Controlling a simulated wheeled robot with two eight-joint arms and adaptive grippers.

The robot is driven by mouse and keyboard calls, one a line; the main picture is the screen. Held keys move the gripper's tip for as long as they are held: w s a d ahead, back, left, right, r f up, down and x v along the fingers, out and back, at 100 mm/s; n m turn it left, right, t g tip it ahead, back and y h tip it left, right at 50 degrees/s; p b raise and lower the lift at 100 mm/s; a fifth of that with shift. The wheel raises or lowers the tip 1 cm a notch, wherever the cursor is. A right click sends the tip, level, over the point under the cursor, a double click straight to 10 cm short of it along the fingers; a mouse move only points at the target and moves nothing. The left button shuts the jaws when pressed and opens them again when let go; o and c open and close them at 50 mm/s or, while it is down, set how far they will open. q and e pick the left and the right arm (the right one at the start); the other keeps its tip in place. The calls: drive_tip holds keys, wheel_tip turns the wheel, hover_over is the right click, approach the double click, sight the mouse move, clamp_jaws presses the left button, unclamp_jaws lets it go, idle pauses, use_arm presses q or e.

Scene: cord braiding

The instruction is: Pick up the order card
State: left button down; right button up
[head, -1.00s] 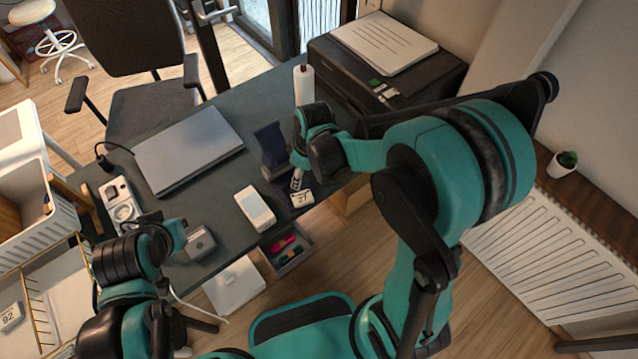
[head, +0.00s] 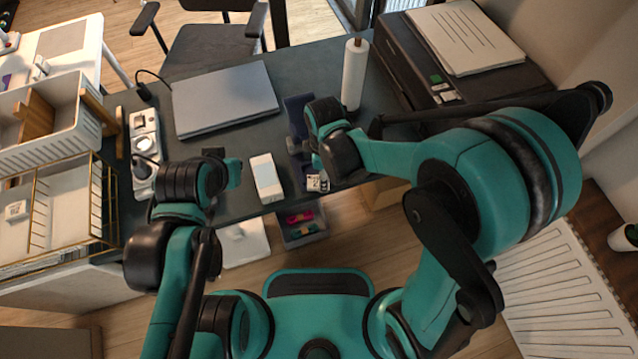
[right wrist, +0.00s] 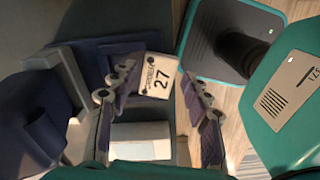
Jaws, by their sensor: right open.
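The order card, a small white card printed "27", lies flat near the desk's front edge in the head view (head: 317,183). In the right wrist view the card (right wrist: 154,84) shows between the fingertips of my right gripper (right wrist: 157,82), which is open, one finger on either side. Whether the fingers touch the card I cannot tell. In the head view the right gripper (head: 311,168) is just above the card, mostly hidden by its own wrist. My left gripper (head: 232,174) is over the desk's left part, its fingers not clearly visible.
A dark blue stand (head: 297,112) is just behind the card, and a white box (head: 266,178) lies to its left. A closed laptop (head: 225,97), power strip (head: 144,150), paper roll (head: 354,75) and printer (head: 420,70) are farther off. An open drawer (head: 302,222) is below.

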wheel_tip(320, 180, down, 2)
drive_tip(key=shift+f+b, duration=0.2)
drive_tip(key=shift+b, duration=0.1)
drive_tip(key=shift+r, duration=0.1)
drive_tip(key=c, duration=0.6)
drive_tip(key=shift+o, duration=0.2)
